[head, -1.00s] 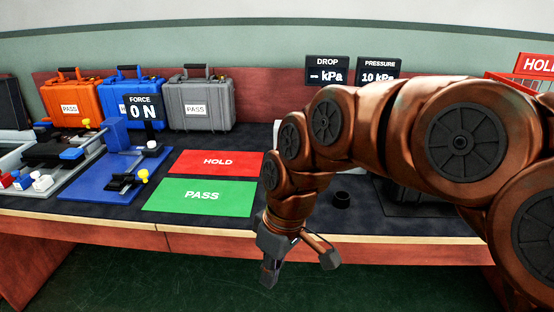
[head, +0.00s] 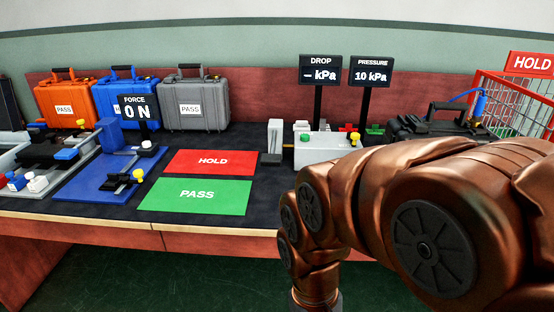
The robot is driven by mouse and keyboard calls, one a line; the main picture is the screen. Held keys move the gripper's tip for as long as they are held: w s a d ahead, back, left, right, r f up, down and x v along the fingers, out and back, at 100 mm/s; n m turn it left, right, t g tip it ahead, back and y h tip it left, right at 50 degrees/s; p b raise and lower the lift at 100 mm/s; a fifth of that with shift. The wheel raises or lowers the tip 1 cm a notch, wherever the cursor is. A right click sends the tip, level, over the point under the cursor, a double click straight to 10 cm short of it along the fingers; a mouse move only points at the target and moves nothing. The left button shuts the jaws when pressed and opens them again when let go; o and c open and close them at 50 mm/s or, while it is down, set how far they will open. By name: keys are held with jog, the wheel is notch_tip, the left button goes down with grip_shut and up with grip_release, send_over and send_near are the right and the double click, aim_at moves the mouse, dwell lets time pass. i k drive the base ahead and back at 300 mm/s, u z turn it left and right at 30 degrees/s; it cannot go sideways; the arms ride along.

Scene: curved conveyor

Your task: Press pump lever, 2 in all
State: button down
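A light grey box with a green button (head: 325,147) stands at the back of the bench, below the displays. An upright grey piece (head: 273,138) stands just left of it. I cannot tell for certain which part is the pump lever. The pressure display (head: 371,72) reads 10 kPa, and the drop display (head: 320,70) shows a dash before kPa. My arm crosses the right side and bends down at the bench's front edge. My gripper is below the picture's bottom edge, apart from these things, and its fingers are hidden.
A red HOLD mat (head: 212,162) and green PASS mat (head: 195,196) lie flat mid-bench. A blue fixture (head: 92,182) with a force display (head: 136,110) is left. A black case (head: 430,128) and red wire basket (head: 510,105) are right.

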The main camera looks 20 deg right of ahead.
aim_at(271, 158)
jog(key=k, duration=0.45)
jog(key=u, duration=2)
jog(key=i, duration=1.6)
jog(key=z, duration=2.25)
